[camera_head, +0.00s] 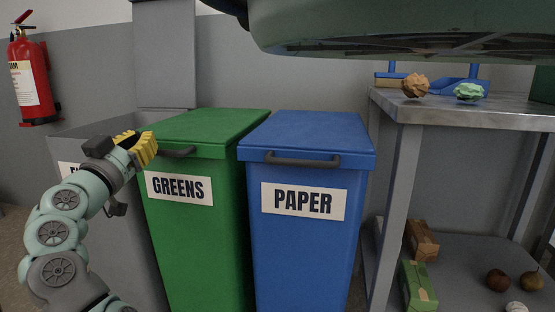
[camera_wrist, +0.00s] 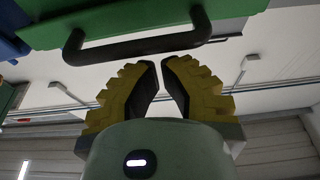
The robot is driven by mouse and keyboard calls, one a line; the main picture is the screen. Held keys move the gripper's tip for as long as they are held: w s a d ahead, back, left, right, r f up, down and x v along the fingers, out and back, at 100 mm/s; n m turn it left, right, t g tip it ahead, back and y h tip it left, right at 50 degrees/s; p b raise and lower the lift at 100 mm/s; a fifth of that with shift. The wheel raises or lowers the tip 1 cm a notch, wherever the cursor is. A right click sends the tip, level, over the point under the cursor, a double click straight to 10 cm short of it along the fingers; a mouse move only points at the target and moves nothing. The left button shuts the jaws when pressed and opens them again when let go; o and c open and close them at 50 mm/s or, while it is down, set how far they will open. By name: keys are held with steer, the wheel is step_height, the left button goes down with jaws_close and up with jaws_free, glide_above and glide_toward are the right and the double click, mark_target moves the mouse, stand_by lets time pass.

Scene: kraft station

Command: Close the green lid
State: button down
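The green lid (camera_head: 208,126) lies down flat over the green bin (camera_head: 190,235) marked GREENS, with no clear gap at its front edge. Its dark handle (camera_head: 178,153) is on the front left. My gripper (camera_head: 146,148) with yellow fingers is just left of this handle, at the lid's front left corner. In the wrist view the green lid (camera_wrist: 120,20) and its handle (camera_wrist: 140,47) lie just beyond my fingertips (camera_wrist: 161,66). The fingertips are nearly together with nothing between them. I cannot tell whether they touch the lid.
A blue PAPER bin (camera_head: 305,240) with its lid down stands right of the green bin. A grey bin (camera_head: 125,240) stands left, its lid (camera_head: 165,60) raised. A metal table (camera_head: 460,114) is at right, a fire extinguisher (camera_head: 32,80) at left.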

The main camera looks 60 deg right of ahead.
steer(key=shift+f+b, duration=0.5)
steer(key=shift+f, duration=0.35)
steer(key=shift+w+d+f, duration=0.1)
steer(key=shift+f, duration=0.15)
step_height(320, 180, up, 5)
steer(key=p, duration=0.2)
steer(key=f+p+v, duration=0.1)
steer(key=f+v, duration=0.1)
steer(key=v, duration=0.8)
steer(key=shift+p, duration=0.3)
